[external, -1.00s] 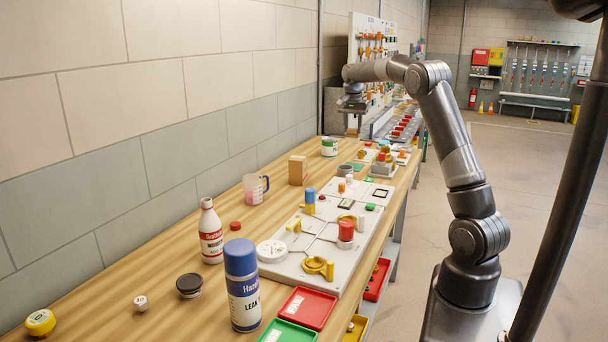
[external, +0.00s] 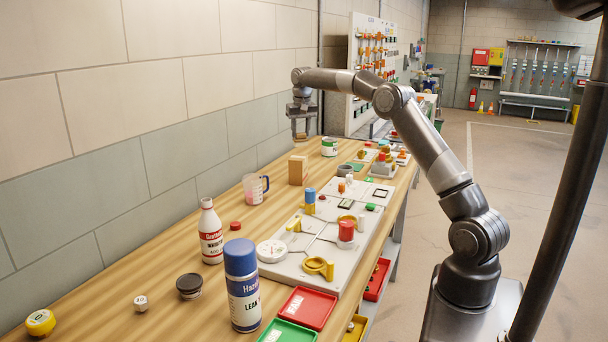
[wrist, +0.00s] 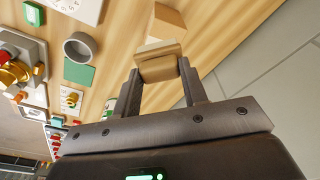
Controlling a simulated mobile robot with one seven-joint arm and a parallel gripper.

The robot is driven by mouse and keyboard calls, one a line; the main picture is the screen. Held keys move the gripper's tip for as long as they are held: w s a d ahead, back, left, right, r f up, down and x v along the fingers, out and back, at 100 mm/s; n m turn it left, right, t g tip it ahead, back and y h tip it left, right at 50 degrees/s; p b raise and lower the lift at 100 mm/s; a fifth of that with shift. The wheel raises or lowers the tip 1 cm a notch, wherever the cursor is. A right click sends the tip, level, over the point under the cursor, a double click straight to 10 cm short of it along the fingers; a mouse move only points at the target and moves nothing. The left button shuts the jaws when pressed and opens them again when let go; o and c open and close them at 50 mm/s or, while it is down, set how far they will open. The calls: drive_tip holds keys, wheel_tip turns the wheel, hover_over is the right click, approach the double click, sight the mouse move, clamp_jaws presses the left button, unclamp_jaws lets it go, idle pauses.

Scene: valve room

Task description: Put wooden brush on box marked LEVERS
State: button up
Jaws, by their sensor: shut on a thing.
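My gripper (external: 301,122) is raised above the far part of the bench, near the wall. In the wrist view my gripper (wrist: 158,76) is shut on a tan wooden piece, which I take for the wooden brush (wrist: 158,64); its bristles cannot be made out. The brush is held clear of the bench. A red box (external: 306,307) and a green box (external: 288,331) with white labels sit at the near right edge of the bench. Their lettering is too small to read, so I cannot tell which is marked LEVERS.
A wooden block (external: 298,170) stands below my gripper, near a measuring cup (external: 256,188) and a green-white tin (external: 329,147). A white bottle (external: 210,232) and a blue spray can (external: 242,285) stand tall nearer the camera. A grey board (external: 318,247) with fittings fills the middle.

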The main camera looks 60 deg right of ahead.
sight(295, 144)
drive_tip(key=shift+w+a+f, duration=0.65)
drive_tip(key=shift+w+f, duration=0.2)
drive_tip(key=shift+w, duration=0.1)
drive_tip(key=shift+f, duration=1.85)
drive_tip(key=shift+f, duration=0.15)
drive_tip(key=o, duration=1)
